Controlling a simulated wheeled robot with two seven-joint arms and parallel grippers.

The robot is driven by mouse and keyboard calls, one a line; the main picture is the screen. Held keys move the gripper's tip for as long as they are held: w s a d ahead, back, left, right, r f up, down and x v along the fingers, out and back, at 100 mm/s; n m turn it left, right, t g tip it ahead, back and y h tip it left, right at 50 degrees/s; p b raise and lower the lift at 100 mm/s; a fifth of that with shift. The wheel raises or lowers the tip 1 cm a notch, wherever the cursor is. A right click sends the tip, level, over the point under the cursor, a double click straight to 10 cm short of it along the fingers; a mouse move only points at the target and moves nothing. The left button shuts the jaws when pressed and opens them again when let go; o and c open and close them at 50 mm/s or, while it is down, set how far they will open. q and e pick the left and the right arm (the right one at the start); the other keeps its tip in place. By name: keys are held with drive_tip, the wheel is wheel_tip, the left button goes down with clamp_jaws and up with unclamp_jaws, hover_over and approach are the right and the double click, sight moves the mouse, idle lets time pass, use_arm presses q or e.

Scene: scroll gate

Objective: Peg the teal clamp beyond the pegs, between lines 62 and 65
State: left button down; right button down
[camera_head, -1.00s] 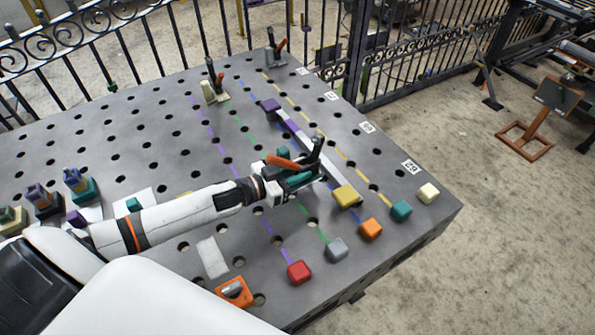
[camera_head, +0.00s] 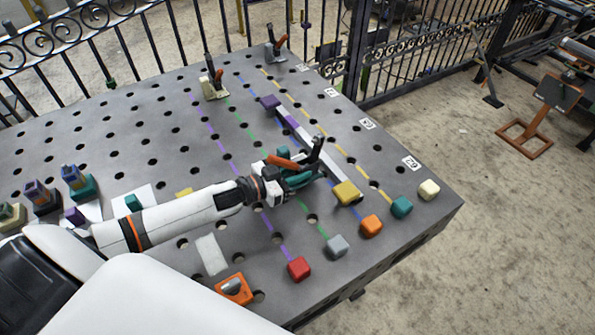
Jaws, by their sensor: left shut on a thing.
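My left gripper (camera_head: 281,184) is shut on the teal clamp (camera_head: 298,181), which has an orange handle and a black upright part. The clamp is over the middle right of the perforated table (camera_head: 120,150), close beside a long pale bar. The bar (camera_head: 310,148) runs from a purple block (camera_head: 270,102) to a yellow block (camera_head: 346,192). I cannot tell whether the clamp touches the table or the bar. White number labels (camera_head: 366,124) (camera_head: 411,163) lie along the right edge, too small to read surely. The pegs cannot be made out surely. My right gripper is not in view.
Coloured lines end at red (camera_head: 299,269), grey (camera_head: 337,246), orange (camera_head: 371,226) and teal (camera_head: 401,207) blocks. A cream-based clamp (camera_head: 213,86) and a grey clamp (camera_head: 276,44) stand at the back. Other clamps (camera_head: 77,182) stand at the left. Railings (camera_head: 150,40) border the back.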

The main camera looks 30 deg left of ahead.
use_arm(q)
drive_tip(key=shift+f+b, duration=0.85)
drive_tip(key=shift+f, duration=0.4)
idle(0.4)
drive_tip(key=c, duration=1.2)
unclamp_jaws()
drive_tip(key=shift+o, duration=0.4)
drive_tip(key=shift+s+f, duration=0.1)
drive_tip(key=shift+f, duration=0.15)
drive_tip(key=v, duration=1)
drive_tip(key=shift+b, duration=0.4)
drive_tip(key=shift+v, duration=0.95)
drive_tip(key=shift+r, duration=0.3)
